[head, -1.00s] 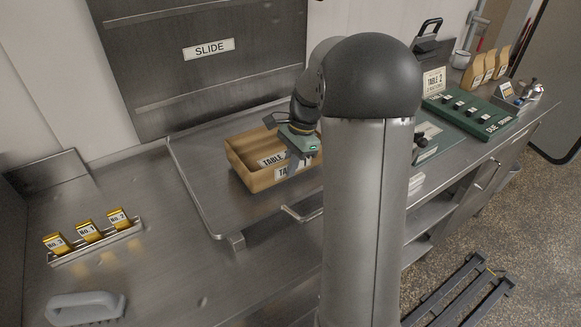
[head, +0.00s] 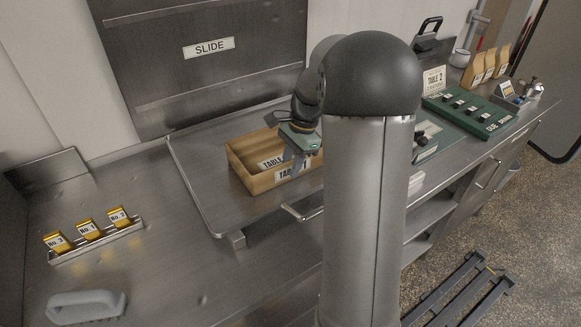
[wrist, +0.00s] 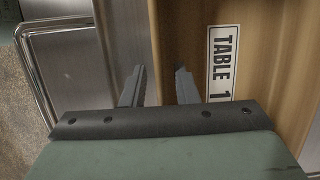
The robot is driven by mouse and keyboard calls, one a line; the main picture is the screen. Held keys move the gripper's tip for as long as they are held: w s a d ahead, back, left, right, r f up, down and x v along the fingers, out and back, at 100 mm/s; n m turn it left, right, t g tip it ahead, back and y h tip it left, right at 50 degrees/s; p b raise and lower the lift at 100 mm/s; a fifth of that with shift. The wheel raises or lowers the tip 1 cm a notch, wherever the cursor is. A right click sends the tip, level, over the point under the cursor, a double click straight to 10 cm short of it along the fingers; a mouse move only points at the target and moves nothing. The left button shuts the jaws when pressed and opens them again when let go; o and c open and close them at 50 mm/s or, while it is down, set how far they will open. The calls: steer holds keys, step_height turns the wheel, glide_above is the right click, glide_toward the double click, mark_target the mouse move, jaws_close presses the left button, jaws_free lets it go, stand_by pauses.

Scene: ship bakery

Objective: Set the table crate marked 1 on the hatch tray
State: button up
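The table crate (head: 243,172) is an open-topped tan box. It sits on the metal hatch tray (head: 209,215) below the SLIDE hatch, with a TABLE 1 label on its front wall and another TABLE label inside. The crate's tan wall and label also show in the wrist view (wrist: 277,60). My gripper (head: 302,166) is at the crate's front right side, with its fingers partly over the front label. In the wrist view its fingers (wrist: 160,82) are apart, left of the label near the crate's edge, with no object visibly clamped between them. My arm hides the crate's right end.
A rack with several yellow numbered tags (head: 97,242) and a grey handle (head: 86,306) are on the counter at left. A green panel (head: 468,115) and a TABLE 2 card (head: 434,79) stand at right.

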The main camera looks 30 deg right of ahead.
steer(key=v, duration=1)
steer(key=shift+d+r, duration=0.15)
steer(key=shift+r, duration=0.3)
steer(key=s+a+f+n+h, duration=0.1)
steer(key=s+a+f+n, duration=0.1)
steer(key=s+a+n, duration=0.8)
steer(key=s+a+f+n+h, duration=0.1)
steer(key=s+a+f+n, duration=0.2)
steer(key=s, duration=0.3)
steer(key=s+a+f+n+h, duration=0.1)
steer(key=s+a+f+n, duration=0.3)
steer(key=s, duration=0.3)
steer(key=shift+a+f+t, duration=0.3)
steer(key=shift+f, duration=0.1)
